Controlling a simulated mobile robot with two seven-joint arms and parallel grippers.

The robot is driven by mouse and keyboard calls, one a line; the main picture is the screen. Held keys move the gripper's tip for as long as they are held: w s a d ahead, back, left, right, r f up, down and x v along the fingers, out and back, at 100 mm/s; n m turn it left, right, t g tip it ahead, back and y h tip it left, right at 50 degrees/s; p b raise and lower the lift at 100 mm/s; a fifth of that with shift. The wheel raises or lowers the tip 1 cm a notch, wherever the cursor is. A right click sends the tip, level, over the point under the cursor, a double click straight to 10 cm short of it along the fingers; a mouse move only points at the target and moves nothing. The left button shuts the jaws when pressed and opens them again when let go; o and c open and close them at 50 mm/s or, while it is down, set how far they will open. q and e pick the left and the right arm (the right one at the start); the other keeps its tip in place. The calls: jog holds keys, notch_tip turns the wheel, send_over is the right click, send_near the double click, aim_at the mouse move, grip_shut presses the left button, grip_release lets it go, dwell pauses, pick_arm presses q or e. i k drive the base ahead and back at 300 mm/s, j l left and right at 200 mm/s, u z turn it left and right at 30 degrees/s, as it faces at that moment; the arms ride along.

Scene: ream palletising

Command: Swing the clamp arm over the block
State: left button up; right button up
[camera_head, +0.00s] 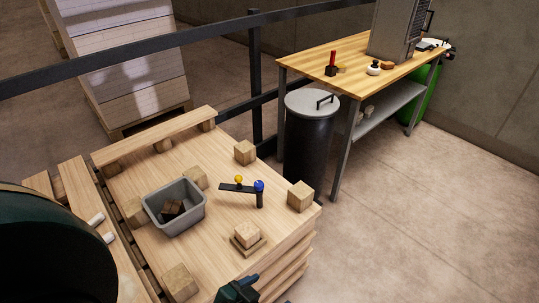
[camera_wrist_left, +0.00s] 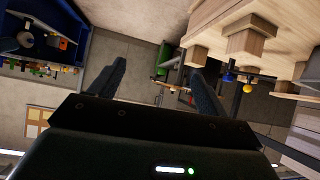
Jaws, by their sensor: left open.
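The clamp stands on the wooden pallet deck (camera_head: 140,180). Its dark flat clamp arm (camera_head: 236,188) points left from a short post with a blue knob (camera_head: 259,186); a yellow knob (camera_head: 239,180) sits near the arm's other end. The block (camera_head: 247,233) rests on a small wooden plate in front of the clamp, and the arm is not above it. My left gripper (camera_head: 238,290) appears partly at the bottom edge, near the pallet's front side. In the left wrist view its fingers (camera_wrist_left: 158,75) are apart and empty, with the blue knob (camera_wrist_left: 228,77) beyond them on the right.
A grey bin (camera_head: 174,222) with dark pieces stands on the pallet, among several loose wooden cubes (camera_head: 301,196). Behind are a black rail (camera_head: 190,38), a lidded dark bin (camera_head: 308,150) and a workbench (camera_head: 340,70). Open floor lies to the right.

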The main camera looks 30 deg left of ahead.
aim_at(238, 188)
jog(key=i+l, duration=1)
jog(key=u, duration=1.2)
jog(key=i+l, duration=0.05)
